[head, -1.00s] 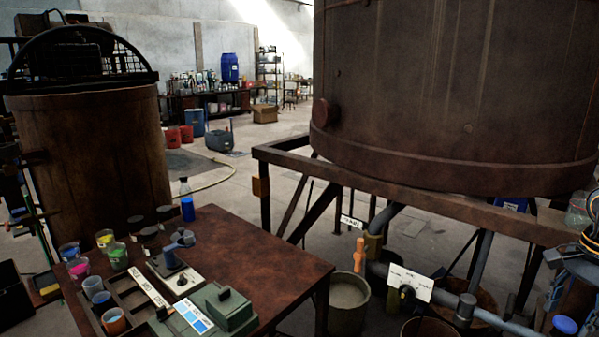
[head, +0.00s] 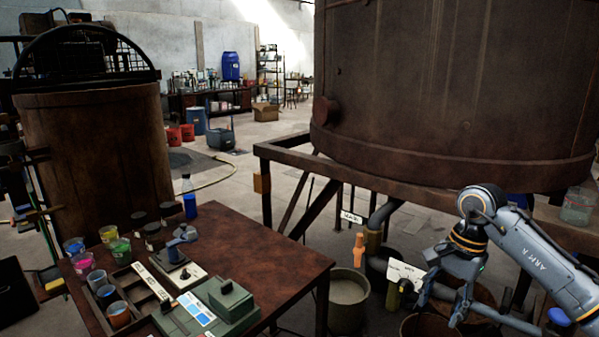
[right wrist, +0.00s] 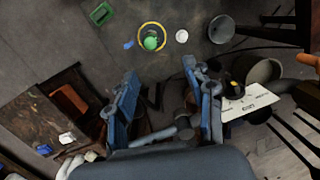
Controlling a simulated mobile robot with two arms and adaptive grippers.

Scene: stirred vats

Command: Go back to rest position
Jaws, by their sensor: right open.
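My right gripper (head: 440,308) hangs in front of the pipework under the big rusty vat (head: 455,90), at the lower right of the head view. Its jaws are apart. In the right wrist view the two blue-grey fingers of the gripper (right wrist: 160,72) stand spread with nothing between them but floor and things farther off. A white label plate (head: 405,272) on the pipe is partly behind the gripper; in the right wrist view the plate (right wrist: 245,106) lies just right of the fingers. I cannot tell whether they touch. My left gripper is not in view.
The brown table (head: 255,245) at the left front carries several colour cups, a blue bottle (head: 189,198) and a green box (head: 228,300). The vat's steel frame (head: 290,152) crosses the middle. A bucket (head: 348,298) stands below it. Open floor lies behind.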

